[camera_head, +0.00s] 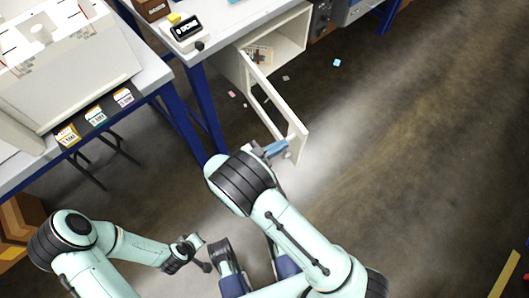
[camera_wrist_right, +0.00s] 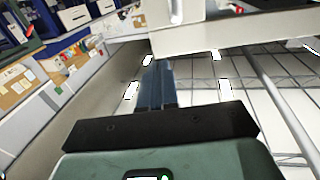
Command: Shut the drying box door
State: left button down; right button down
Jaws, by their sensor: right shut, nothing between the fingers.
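The drying box (camera_head: 289,38) is a pale open-fronted box below the table. Its white door (camera_head: 292,122) stands open, swung out toward me, with a window opening in its panel. My right gripper (camera_head: 277,149) is shut and empty at the door's free end, close to its lower edge; I cannot tell whether it touches. In the right wrist view, the shut blue fingers (camera_wrist_right: 154,84) point toward a pale panel (camera_wrist_right: 235,32), which looks like the door. My left gripper (camera_head: 198,254) is low in the head view, away from the door; its jaws are too small to read.
The white table (camera_head: 225,22) with blue legs stands above and left of the box. A white machine (camera_head: 75,65) fills the left table. Small paper scraps (camera_head: 337,62) lie on the floor. Floor right of the door is mostly clear.

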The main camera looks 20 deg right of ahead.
aim_at(302, 134)
jog(key=shift+w+d+b, duration=0.2)
jog(key=shift+w+d, duration=0.05)
jog(key=shift+d, duration=1)
jog(key=shift+w+d+b, duration=0.15)
jog(key=shift+w+d, duration=0.1)
jog(key=shift+d, duration=1)
jog(key=shift+d, duration=0.1)
